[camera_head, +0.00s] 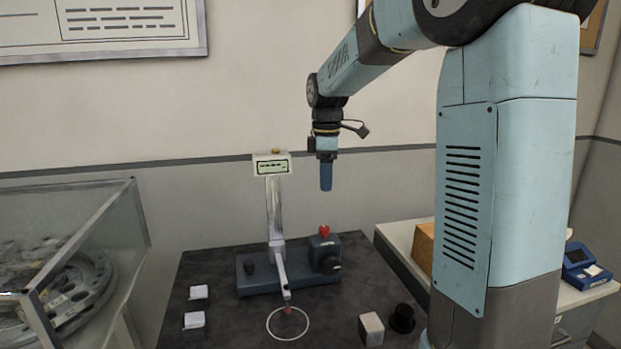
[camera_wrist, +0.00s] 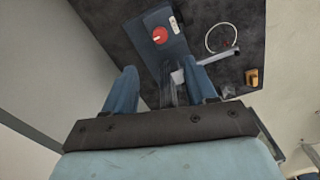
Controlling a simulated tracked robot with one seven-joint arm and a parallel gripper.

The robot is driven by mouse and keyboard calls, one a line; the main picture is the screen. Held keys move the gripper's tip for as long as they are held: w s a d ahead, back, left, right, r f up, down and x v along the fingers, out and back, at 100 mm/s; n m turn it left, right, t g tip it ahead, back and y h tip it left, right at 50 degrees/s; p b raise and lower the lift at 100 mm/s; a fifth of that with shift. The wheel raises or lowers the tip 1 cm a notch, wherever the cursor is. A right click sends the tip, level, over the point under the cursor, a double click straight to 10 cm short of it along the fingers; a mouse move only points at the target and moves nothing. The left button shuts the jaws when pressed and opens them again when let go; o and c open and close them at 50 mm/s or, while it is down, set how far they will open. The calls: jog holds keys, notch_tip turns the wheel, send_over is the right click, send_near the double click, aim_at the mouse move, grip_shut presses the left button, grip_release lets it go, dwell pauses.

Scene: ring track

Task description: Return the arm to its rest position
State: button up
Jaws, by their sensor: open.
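My gripper (camera_head: 326,176) hangs from my raised arm in the head view, pointing down above the back of the dark table (camera_head: 215,270). In the wrist view its two blue fingers (camera_wrist: 163,92) stand well apart, and I see nothing held between them. In the head view the fingers overlap, so the gap does not show. The blue device (camera_head: 255,283) with an upright post, a small display (camera_head: 272,165) and a red knob (camera_head: 324,231) stands on the table below and left of my gripper. The gripper appears clear of it.
A white ring (camera_head: 270,328) is marked on the table front, with a small red piece (camera_head: 288,310) at its edge. A pale block (camera_head: 371,329) and a black object (camera_head: 402,318) stand at right. A glass case (camera_head: 75,240) is left; a side counter (camera_head: 400,238) is right.

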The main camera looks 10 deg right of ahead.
jog(key=s+d+m+t, duration=0.2)
jog(key=s+m+t, duration=0.3)
jog(key=s+m, duration=1)
jog(key=s+r, duration=0.1)
jog(key=s, duration=1.2)
jog(key=shift+s+t, duration=0.2)
jog(key=shift+t, duration=0.1)
